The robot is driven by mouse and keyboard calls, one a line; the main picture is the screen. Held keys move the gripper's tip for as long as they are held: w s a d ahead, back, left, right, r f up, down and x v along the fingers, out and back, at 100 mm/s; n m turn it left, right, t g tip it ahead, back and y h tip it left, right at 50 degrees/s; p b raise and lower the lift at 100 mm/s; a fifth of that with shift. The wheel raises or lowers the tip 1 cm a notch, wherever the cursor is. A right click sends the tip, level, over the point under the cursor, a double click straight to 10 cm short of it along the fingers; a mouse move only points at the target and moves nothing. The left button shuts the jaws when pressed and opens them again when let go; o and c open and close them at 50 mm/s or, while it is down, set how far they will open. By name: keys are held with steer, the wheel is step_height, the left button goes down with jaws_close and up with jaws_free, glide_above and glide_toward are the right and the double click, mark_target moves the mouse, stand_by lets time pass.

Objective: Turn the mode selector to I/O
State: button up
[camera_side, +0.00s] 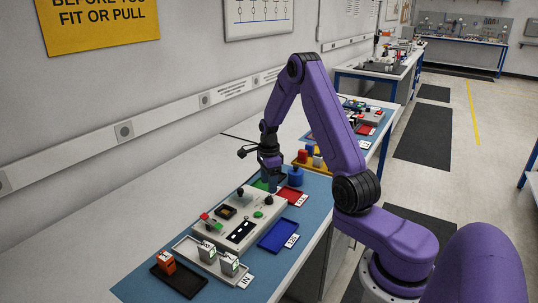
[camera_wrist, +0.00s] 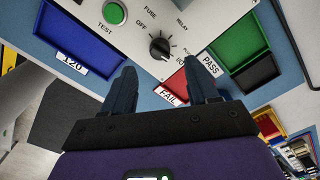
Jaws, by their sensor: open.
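The mode selector is a black round knob (camera_wrist: 159,47) on the pale control panel (camera_wrist: 195,12), with OFF, FUSE, RELAY and I/O printed around it. The label before I/O is only partly readable. Which label the pointer faces is hard to tell. In the side view the knob (camera_side: 269,199) is near the panel's far right end. My gripper (camera_wrist: 163,72) is open and empty, its two fingertips apart, with the knob showing just beyond the gap between them. In the side view my gripper (camera_side: 271,178) hangs above that end of the panel, not touching the knob.
A green button (camera_wrist: 114,13) sits beside the knob. A blue 120 tray (camera_wrist: 78,33), red FAIL tray (camera_wrist: 175,83) and green PASS tray (camera_wrist: 240,38) border the panel. A blue cylindrical part (camera_side: 295,177) stands near my gripper. Grey blocks (camera_side: 207,251) stand in the IN tray.

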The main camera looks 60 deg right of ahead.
mark_target(269, 196)
step_height(269, 196, up, 12)
steer(key=shift+f, duration=0.15)
stand_by(0.3)
steer(key=s+a+r+n, duration=0.2)
steer(key=s+a+n, duration=0.1)
steer(key=a+n, duration=0.7)
steer(key=s+a+r+n, duration=0.25)
steer(key=a+n, duration=0.55)
steer(key=a, duration=0.4)
steer(key=s+a+n, duration=0.3)
steer(key=s+n, duration=0.7)
steer(key=s, duration=0.2)
steer(key=s+a+f+n, duration=0.1)
steer(key=s+a+n, duration=0.2)
steer(key=s+n, duration=0.6)
steer(key=s, duration=0.3)
steer(key=shift+f+n, duration=0.15)
steer(key=shift+n, duration=0.25)
